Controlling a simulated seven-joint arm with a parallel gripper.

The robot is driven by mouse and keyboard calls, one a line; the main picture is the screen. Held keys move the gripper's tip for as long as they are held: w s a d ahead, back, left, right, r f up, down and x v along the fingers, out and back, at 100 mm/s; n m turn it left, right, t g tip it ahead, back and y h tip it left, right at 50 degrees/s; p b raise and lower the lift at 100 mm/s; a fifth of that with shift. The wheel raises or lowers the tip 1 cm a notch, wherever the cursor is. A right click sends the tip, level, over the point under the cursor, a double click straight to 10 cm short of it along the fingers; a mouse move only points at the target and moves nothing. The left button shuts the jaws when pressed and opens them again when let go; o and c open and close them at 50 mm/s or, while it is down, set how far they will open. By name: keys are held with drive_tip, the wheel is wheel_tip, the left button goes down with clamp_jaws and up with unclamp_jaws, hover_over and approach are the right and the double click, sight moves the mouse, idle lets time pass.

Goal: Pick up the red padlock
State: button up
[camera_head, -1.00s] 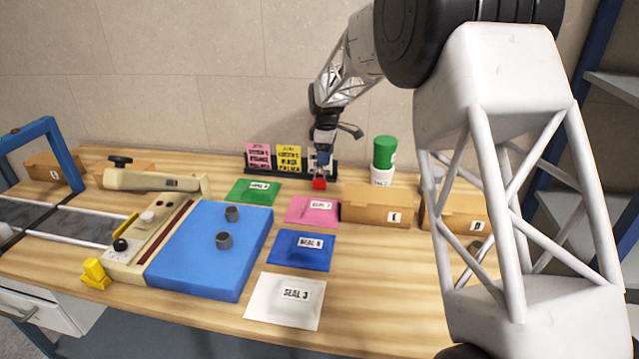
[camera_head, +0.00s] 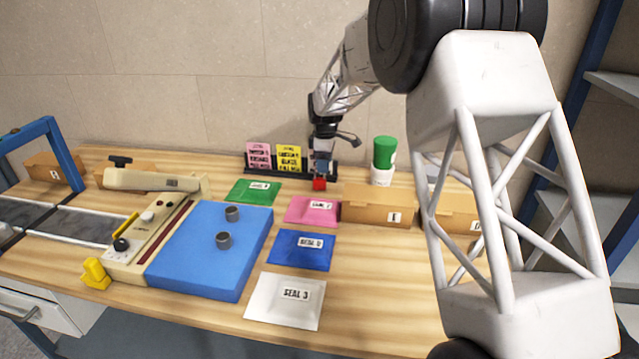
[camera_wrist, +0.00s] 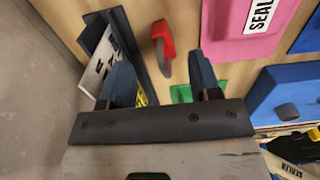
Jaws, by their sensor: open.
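The red padlock (camera_head: 319,184) sits on the wooden table at the foot of the sign holder, left of a cardboard box. In the wrist view the padlock (camera_wrist: 162,36) shows a red body with a grey shackle and lies ahead of the fingers, between their lines. My gripper (camera_head: 320,172) is just above and behind it in the head view. In the wrist view my gripper (camera_wrist: 162,80) is open, with its two blue-grey fingers apart and nothing between them. Whether a finger touches the padlock cannot be told.
The dark sign holder (camera_head: 262,172) with pink and yellow cards stands close beside my gripper. A green-capped bottle (camera_head: 384,153) and a cardboard box (camera_head: 378,207) are to the right. Pink (camera_head: 312,211), green (camera_head: 253,191), blue (camera_head: 300,250) and white (camera_head: 285,301) packets lie nearer. The wall is close behind.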

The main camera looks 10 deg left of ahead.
sight(319, 178)
drive_tip(key=shift+s+f, duration=0.1)
drive_tip(key=shift+f, duration=2.5)
clamp_jaws()
